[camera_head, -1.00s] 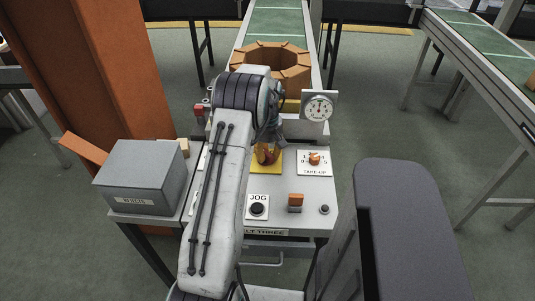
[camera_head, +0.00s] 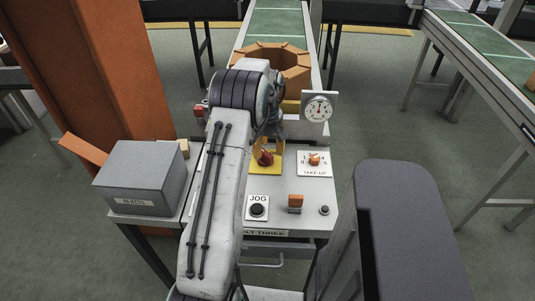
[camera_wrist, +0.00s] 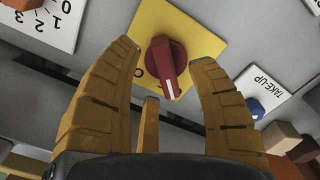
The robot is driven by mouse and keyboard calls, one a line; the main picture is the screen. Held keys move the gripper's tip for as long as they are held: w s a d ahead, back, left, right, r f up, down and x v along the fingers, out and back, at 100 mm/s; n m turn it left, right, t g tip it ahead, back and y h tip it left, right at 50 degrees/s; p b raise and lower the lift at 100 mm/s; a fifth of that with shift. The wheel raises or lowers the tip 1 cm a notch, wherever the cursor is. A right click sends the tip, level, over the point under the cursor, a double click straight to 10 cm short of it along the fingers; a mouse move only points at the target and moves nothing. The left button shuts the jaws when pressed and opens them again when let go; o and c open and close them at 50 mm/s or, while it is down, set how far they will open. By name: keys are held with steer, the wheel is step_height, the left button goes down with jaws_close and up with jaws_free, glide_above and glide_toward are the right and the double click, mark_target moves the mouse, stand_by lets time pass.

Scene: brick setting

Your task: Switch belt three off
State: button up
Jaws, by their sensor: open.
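The red rotary knob (camera_head: 265,158) sits on a yellow plate on the sloped grey control panel, above a label partly hidden by my arm that reads "LT THREE". In the wrist view the red knob (camera_wrist: 166,60) has a white pointer line aimed toward the bottom of the picture. A "0" mark on its yellow plate (camera_wrist: 195,38) lies just left of the pointer. My gripper (camera_wrist: 164,66) is open, with one yellow finger on each side of the knob and no visible contact. In the head view my arm hides most of the gripper.
A gauge (camera_head: 319,107) stands behind. A grey box (camera_head: 145,178) and an orange pillar (camera_head: 95,70) stand left.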

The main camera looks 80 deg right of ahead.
mark_target(267, 152)
step_height(267, 152, up, 9)
stand_by(0.4)
stand_by(0.9)
